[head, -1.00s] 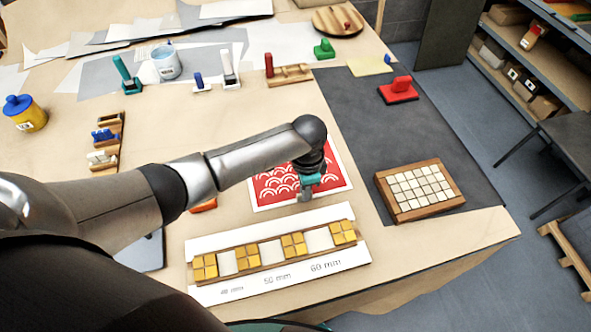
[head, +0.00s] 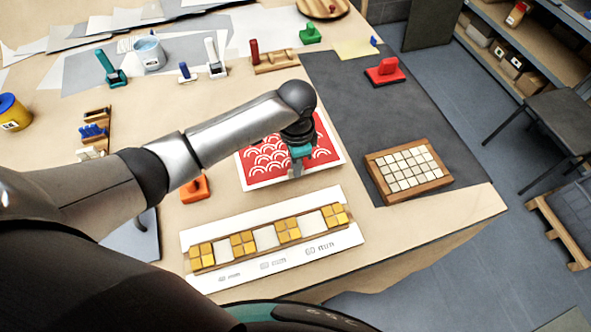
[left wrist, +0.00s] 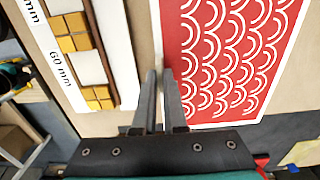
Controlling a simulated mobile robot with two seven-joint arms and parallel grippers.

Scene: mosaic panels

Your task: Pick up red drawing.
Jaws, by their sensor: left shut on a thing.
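The red drawing (head: 262,165) is a sheet with white scallop arcs and a white border. It is in the middle of the table in the head view and fills the right half of the left wrist view (left wrist: 225,50). My left gripper (head: 297,171) is at its near edge. In the left wrist view the fingers (left wrist: 161,75) are closed on the drawing's white border, one on each side. Whether the sheet is clear of the table I cannot tell. My arm hides a little of its far left part. My right gripper is not in view.
A white strip with yellow tiles (head: 245,244) lies just in front of the drawing. An orange block (head: 194,189) is to the left. A wooden tile tray (head: 409,169) and red stamp (head: 385,71) are on the dark mat (head: 345,90) at right.

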